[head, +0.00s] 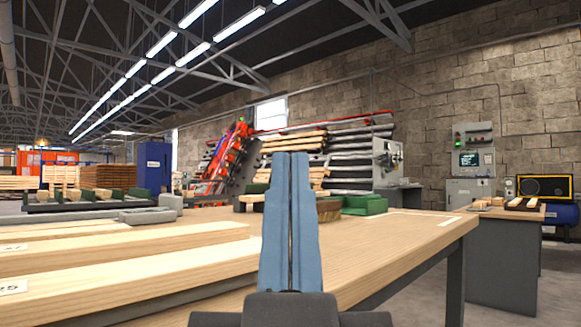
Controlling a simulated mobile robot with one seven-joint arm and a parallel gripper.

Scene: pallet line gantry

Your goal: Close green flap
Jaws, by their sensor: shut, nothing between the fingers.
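My gripper (291,158) stands in the middle of the head view with its two blue fingers pointing up and pressed together, empty. A low green block-like piece (364,205) lies on the wooden table (415,235) behind the fingers, to their right. I cannot tell whether either one is the green flap, or whether a flap is open or shut. The fingers hide part of the table between the two pieces. My gripper appears nearer than both and apart from them.
Long wooden boards (120,257) lie on the table at left, with grey blocks (148,216) behind. A brush-like brown item (328,210) lies beside the green piece. A second bench (505,255) stands at right across open floor (420,295).

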